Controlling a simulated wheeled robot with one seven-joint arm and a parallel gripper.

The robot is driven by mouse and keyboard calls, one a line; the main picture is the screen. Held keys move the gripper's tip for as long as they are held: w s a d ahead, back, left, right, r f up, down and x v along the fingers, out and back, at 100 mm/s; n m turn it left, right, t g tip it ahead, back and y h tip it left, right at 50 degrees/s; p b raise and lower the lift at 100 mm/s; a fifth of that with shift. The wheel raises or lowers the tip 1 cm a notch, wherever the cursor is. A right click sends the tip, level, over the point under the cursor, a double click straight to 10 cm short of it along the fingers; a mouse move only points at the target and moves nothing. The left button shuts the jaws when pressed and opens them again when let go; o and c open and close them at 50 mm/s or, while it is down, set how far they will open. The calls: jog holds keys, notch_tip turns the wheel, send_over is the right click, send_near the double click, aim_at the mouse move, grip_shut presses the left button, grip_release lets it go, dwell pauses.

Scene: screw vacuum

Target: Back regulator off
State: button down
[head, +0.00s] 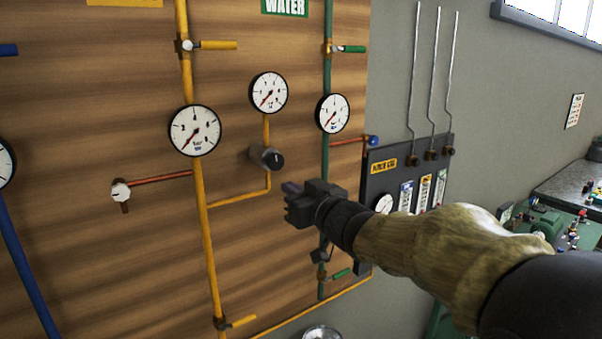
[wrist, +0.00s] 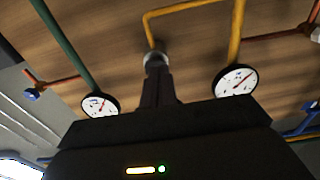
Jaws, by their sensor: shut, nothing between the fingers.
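The regulator is a black round knob (head: 268,157) on a yellow pipe of the wooden panel, below a small white gauge (head: 268,92). My gripper (head: 291,189) is to the right of and below the knob in the head view, with a visible gap between them. Its fingers look closed and hold nothing. In the wrist view the closed fingers (wrist: 158,75) point at the panel and end just below the knob (wrist: 155,58), partly covering it. Whether they touch it cannot be told from that view.
A larger gauge (head: 195,130) on a yellow pipe is to the left, and another gauge (head: 333,112) on the green pipe is to the right. A red-brown pipe with a white-capped valve (head: 121,191) is lower left. A grey control board (head: 378,168) stands behind my arm.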

aim_at(275, 162)
jog(key=shift+w+f, duration=0.1)
jog(key=p+x, duration=0.1)
jog(key=x, duration=0.6)
dwell(0.4)
jog(key=shift+d+r+p, duration=0.1)
jog(key=shift+r+p, duration=0.2)
dwell(0.6)
